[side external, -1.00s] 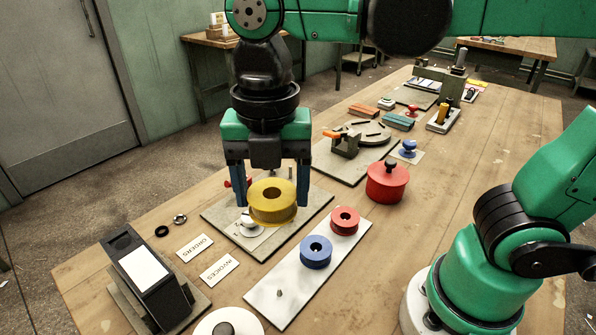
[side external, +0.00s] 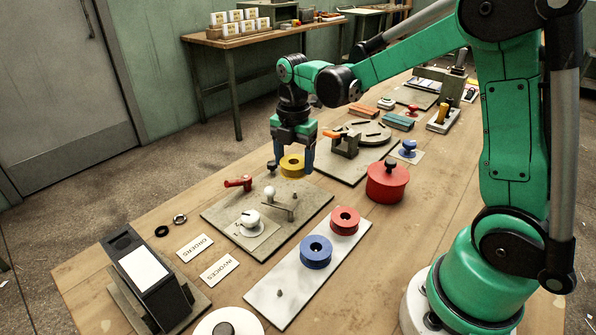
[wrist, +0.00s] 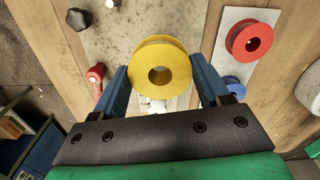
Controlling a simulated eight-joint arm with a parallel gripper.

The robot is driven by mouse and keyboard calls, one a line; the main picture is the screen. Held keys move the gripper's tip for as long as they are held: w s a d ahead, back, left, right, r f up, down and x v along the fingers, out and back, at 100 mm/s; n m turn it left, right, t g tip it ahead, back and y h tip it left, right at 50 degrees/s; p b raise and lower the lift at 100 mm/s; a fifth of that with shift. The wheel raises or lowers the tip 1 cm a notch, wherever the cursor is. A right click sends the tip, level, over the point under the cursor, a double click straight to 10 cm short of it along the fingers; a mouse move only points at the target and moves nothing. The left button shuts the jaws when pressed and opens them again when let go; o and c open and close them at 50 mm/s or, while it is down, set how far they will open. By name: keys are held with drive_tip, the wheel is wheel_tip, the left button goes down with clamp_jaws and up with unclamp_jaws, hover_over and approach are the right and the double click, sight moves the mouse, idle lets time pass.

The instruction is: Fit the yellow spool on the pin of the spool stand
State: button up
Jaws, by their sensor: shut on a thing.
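The yellow spool (side external: 291,163) is held between the two blue fingers of my gripper (side external: 290,163), above the far part of the grey board. In the wrist view the yellow spool (wrist: 139,72) faces the camera with its hole open, and a finger presses each side. The spool stand (side external: 262,291) is a pale marble-like plate, right of and nearer than my gripper. Its bare pin (side external: 280,293) stands at the near end. A blue spool (side external: 316,252) and a red spool (side external: 345,221) sit farther along it. My gripper and the yellow spool are well apart from the stand.
The grey board (side external: 222,218) carries a red lever (side external: 238,183), a metal handle (side external: 280,203) and a white dial (side external: 249,218). A red pot (side external: 387,182) stands right of the stand. A black screen device (side external: 147,280) is at the near left.

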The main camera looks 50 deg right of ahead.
sight(295, 192)
drive_tip(key=shift+d+f, duration=0.1)
drive_tip(key=shift+f, duration=2.15)
drive_tip(key=shift+f, duration=1.05)
idle(0.6)
drive_tip(key=o, duration=1.2)
drive_tip(key=shift+o, duration=0.2)
drive_tip(key=shift+r, duration=2.8)
